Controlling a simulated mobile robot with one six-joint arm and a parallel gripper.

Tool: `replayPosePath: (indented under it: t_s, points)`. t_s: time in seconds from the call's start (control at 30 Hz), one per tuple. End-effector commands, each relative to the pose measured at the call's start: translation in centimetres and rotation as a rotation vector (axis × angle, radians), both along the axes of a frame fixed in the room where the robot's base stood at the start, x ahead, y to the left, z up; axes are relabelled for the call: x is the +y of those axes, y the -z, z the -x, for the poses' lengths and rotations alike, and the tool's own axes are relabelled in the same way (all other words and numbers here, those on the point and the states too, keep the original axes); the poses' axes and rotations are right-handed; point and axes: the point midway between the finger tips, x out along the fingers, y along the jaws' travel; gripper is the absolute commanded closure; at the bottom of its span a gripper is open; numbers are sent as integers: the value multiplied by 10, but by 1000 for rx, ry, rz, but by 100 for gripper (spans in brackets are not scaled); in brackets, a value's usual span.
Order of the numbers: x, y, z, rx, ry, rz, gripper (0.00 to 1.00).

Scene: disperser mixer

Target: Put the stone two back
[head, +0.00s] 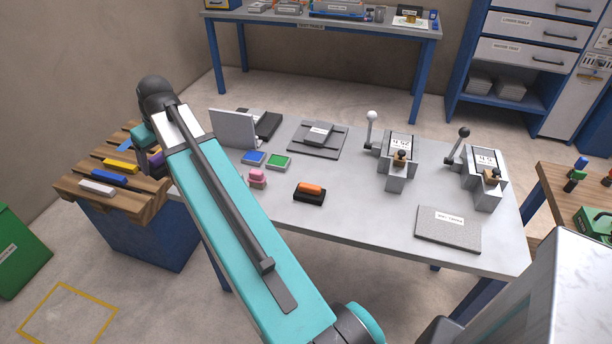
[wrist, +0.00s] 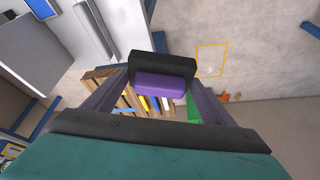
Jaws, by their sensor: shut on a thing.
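My gripper (wrist: 163,82) is shut on a purple and black block (wrist: 160,88), held between the two fingers in the wrist view. In the head view, purple of the held block (head: 156,164) shows beside my arm, above the right part of the wooden rack (head: 70,188). The rack holds several coloured bars: a yellow bar (head: 121,166), a blue bar (head: 108,179) and a whitish bar (head: 97,188). A light blue piece shows behind them. The block appears raised above the rack in the wrist view. My arm hides part of the rack's right side. No readable label marks stone two.
The grey table (head: 365,225) right of the rack bears an orange and black block (head: 310,192), a pink block (head: 257,178), an upright grey panel (head: 234,128) and two lever devices. A green bin (head: 18,250) stands left of the rack.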

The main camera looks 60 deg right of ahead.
Motion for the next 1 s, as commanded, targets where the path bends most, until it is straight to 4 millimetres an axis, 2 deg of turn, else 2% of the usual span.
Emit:
replayPosePath:
  t_s: [0.03, 0.47, 0.77, 1.0]
  points:
    - [-17, 3, 4, 0, 8, 0, 46]
    - [-133, 25, 45, -1, 19, -1, 46]
    - [-210, 40, 87, -2, 30, -2, 46]
    - [-269, 51, 129, -4, 39, -1, 46]
